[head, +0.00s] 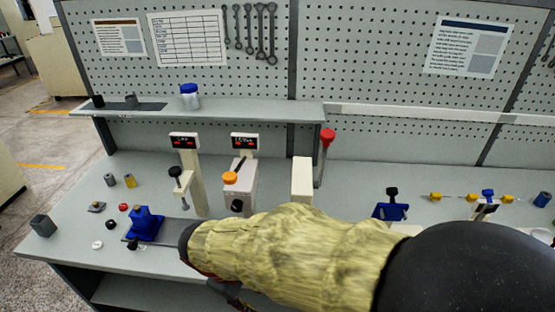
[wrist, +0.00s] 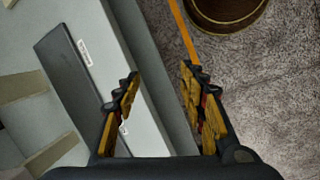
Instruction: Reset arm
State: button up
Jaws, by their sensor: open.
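My gripper (wrist: 160,90) is open and empty in the wrist view, with its two dark and yellow jaws apart over the bench's front edge and the floor. In the head view my arm, in a yellowish sleeve, reaches across the front of the workbench (head: 70,225). The fingertips are mostly hidden behind the sleeve there, near the bench's front edge. Nothing is held between the jaws.
A blue fixture (head: 145,222) stands on the bench left of my arm. Two posts with red displays (head: 184,142) stand behind it. A shelf (head: 240,112) carries a blue-lidded jar (head: 190,97). A brown round container (wrist: 225,12) stands on the floor.

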jog(key=s+d+r+m+t+y, duration=0.1)
jog(key=d+r+m, duration=0.3)
jog(key=d, duration=0.4)
jog(key=s+d+r+m+t+y, duration=0.1)
jog(key=s+d+r+m, duration=0.2)
jog(key=d+r, duration=0.3)
jog(key=s+d+r+m+t+y, duration=0.1)
jog(key=d+r+m, duration=0.4)
jog(key=d, duration=0.6)
jog(key=shift+s+r+m+t, duration=0.3)
jog(key=shift+s+r+t, duration=0.3)
jog(key=shift+s, duration=0.45)
jog(key=shift+c, duration=0.2)
jog(key=shift+c, duration=0.7)
